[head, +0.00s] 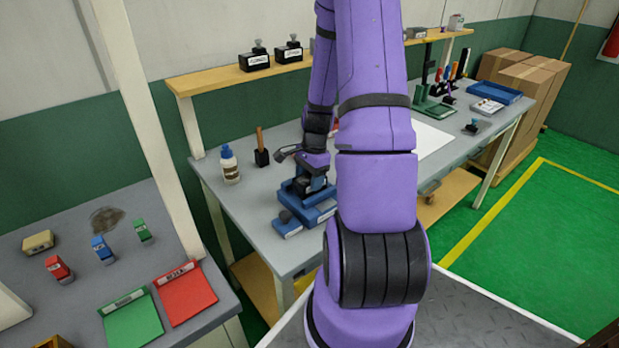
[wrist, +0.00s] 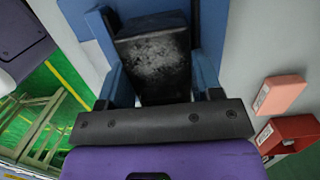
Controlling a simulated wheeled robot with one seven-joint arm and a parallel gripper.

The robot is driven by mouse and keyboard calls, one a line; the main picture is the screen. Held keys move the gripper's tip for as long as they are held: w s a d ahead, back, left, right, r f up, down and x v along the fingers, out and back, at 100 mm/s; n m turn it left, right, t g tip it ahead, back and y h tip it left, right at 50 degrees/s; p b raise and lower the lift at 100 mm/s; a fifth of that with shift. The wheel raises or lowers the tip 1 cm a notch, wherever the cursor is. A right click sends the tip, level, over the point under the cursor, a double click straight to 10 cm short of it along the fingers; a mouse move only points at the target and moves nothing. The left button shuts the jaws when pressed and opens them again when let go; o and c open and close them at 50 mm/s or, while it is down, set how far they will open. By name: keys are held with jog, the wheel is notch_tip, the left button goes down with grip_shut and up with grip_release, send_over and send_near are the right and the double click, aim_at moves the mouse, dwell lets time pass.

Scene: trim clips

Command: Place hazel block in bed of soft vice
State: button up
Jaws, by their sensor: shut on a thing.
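The soft vice (head: 305,205) is blue and stands on the grey bench, partly hidden by my arm. My gripper (head: 312,172) is over it, pointing down. In the wrist view, a dark block (wrist: 155,62) with a scuffed grey face lies between my fingers, with blue vice parts (wrist: 213,45) on both sides. My gripper is shut on this block. I cannot tell whether it rests on the vice bed, and its colour looks near black rather than hazel. A tan block (head: 38,242) lies on the left table.
A white bottle (head: 230,165) and a dark holder with a wooden handle (head: 262,152) stand left of the vice. Red, blue and green small pieces (head: 101,249) are on the left table. A shelf (head: 235,78) runs behind the bench.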

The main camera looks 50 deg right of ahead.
jog(key=o, duration=1)
jog(key=shift+f, duration=0.1)
notch_tip(320, 180, up, 12)
jog(key=d, duration=0.2)
jog(key=w+a+r+n+h, duration=0.1)
jog(key=a+r+n, duration=0.4)
jog(key=a+r, duration=0.3)
jog(key=s+a+r+n+t, duration=0.2)
jog(key=s+a+r+n, duration=0.4)
jog(key=a, duration=0.4)
jog(key=s+a+r+n+t, duration=0.2)
jog(key=s+a+r+n, duration=0.4)
jog(key=a+r+n, duration=0.2)
jog(key=a+n, duration=0.1)
jog(key=a, duration=0.1)
jog(key=shift+s+a+r+n+t+h, duration=0.3)
jog(key=shift+s+r+n+t+h, duration=0.05)
jog(key=shift+n+t+h, duration=0.05)
